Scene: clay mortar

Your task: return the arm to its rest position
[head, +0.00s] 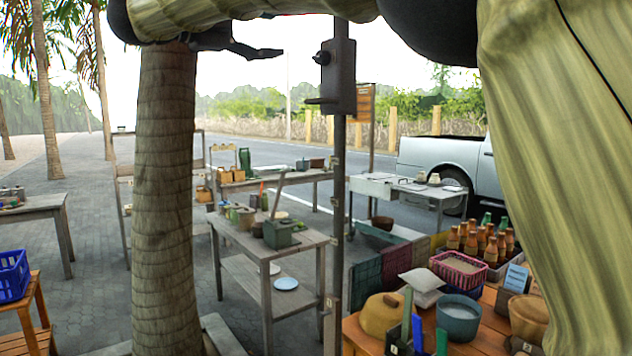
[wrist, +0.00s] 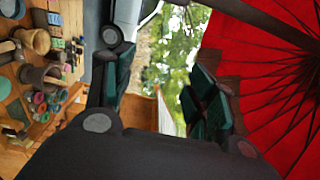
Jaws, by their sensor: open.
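My arm, in its olive sleeve, arches across the top and down the right side of the head view. My gripper (head: 262,52) shows at the top left there, dark and partly cut off by the frame. It is raised well above the tables. In the wrist view my gripper (wrist: 158,85) has its two teal-padded fingers wide apart, with nothing between them. Trees and bright light show through the gap.
A wooden table (head: 470,340) at the lower right holds a tan pot (head: 380,315), a blue-grey bucket (head: 459,318) and several bottles. A metal post (head: 340,200) and a palm trunk (head: 165,200) stand ahead. A red umbrella (wrist: 275,85) is at the right of the wrist view.

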